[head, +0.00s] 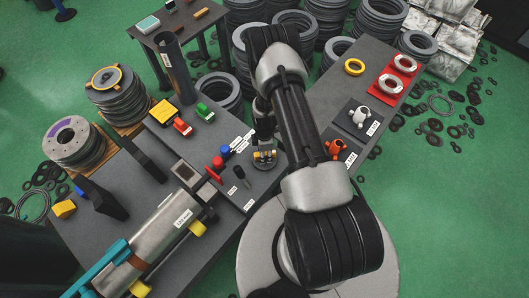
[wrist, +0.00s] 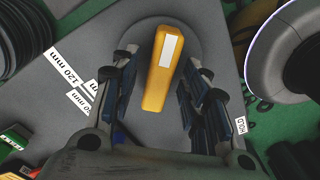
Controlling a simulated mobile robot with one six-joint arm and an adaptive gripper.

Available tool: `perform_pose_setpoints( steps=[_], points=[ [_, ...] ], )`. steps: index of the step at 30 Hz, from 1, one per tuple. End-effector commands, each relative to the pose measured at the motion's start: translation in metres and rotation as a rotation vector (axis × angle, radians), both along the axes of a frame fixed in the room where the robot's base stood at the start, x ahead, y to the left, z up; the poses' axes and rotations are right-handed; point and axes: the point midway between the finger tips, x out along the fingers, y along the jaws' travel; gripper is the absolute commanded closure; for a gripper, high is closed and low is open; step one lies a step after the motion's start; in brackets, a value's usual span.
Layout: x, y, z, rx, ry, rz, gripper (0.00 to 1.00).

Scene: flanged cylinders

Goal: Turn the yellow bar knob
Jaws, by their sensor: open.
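The yellow bar knob (wrist: 158,85) is a long bar with a white mark near its far end. It sits on a round grey disc (wrist: 197,45) and points away, leaning slightly right in the wrist view. My gripper (wrist: 161,92) is open, with its dark fingers on either side of the knob. Gaps show between the knob and both fingers. In the head view my gripper (head: 264,146) is over the disc on the bench, and only small yellow bits of the knob show beneath it.
The grey bench (head: 285,178) holds a red and a blue knob (head: 224,149) left of my gripper and an orange clamp (head: 335,149) to its right. A large steel cylinder (head: 165,225) lies at the front left. Stacked rings (head: 325,25) stand behind.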

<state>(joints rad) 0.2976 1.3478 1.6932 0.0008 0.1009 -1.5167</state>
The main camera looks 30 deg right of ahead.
Motion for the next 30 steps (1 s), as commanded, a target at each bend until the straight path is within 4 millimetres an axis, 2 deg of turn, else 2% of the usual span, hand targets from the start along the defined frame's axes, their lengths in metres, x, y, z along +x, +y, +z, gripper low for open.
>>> perform_pose_setpoints(
  steps=[3,22,30],
  points=[
    [0.0002,-0.0001,0.0004,0.000,0.000,0.000,0.58],
    [0.0000,0.0000,0.0006,0.000,0.000,0.000,1.00],
    [0.0000,0.0000,0.0003,0.000,0.000,-0.022,1.00]
  ],
)
